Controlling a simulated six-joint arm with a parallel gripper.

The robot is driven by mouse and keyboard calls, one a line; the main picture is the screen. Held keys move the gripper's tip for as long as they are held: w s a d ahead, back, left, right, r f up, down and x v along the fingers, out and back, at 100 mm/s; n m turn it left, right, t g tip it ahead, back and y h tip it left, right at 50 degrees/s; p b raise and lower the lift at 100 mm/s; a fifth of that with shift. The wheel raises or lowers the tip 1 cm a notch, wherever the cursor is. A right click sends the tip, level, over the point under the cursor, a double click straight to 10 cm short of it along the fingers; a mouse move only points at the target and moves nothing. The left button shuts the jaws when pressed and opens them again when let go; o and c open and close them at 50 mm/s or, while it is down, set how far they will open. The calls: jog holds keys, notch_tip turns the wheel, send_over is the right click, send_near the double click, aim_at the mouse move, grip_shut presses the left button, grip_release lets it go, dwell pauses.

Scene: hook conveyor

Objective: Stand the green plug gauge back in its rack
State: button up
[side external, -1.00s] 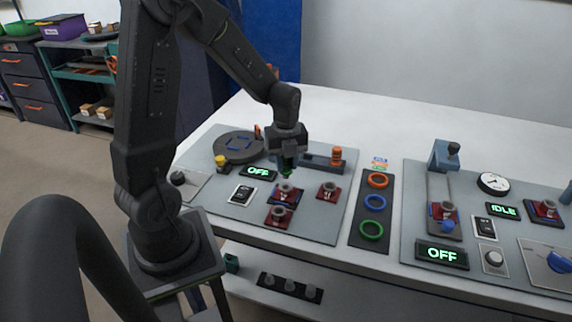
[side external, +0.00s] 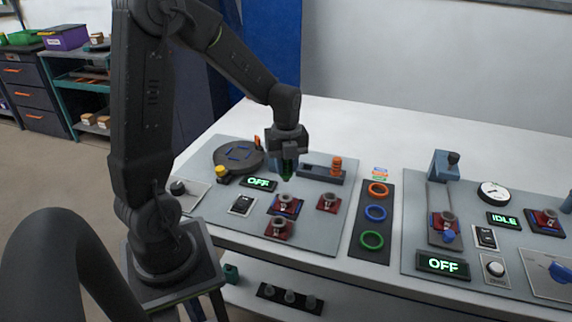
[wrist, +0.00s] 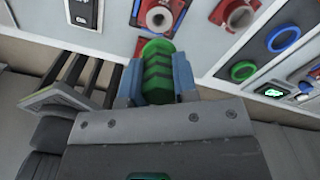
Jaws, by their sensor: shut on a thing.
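My gripper (side external: 288,163) is shut on the green plug gauge (wrist: 158,72) and holds it upright above the panel. In the side view the green gauge (side external: 287,172) hangs below the jaws, with a gap to the red clamp fixture on the blue base (side external: 285,206) beneath it. The wrist view shows the gauge's dark bands between the two blue-grey fingers. The rack (side external: 316,172) is a dark block just right of and behind the gripper. An orange plug gauge (side external: 337,164) stands at its right end. The rack's left part is hidden behind the gripper.
Two more red fixtures (side external: 328,203) (side external: 279,229) stand near the blue-based one. A round dark turntable (side external: 238,157) and a yellow knob (side external: 221,172) are at left. A strip of coloured rings (side external: 374,213) lies right of the panel.

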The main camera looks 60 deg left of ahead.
jog(key=shift+n, duration=0.7)
jog(key=shift+w+a+f, duration=1)
jog(key=shift+w+a, duration=0.75)
jog(key=shift+w, duration=0.35)
jog(key=shift+w+a+f, duration=1)
jog(key=shift+w+a, duration=0.8)
jog(key=shift+w, duration=0.3)
jog(key=shift+w+a+f, duration=1)
jog(key=shift+w+a, duration=0.75)
jog(key=shift+w, duration=0.35)
jog(key=shift+f, duration=1.45)
jog(key=o, duration=1)
jog(key=shift+o, duration=0.4)
jog(key=o, duration=0.3)
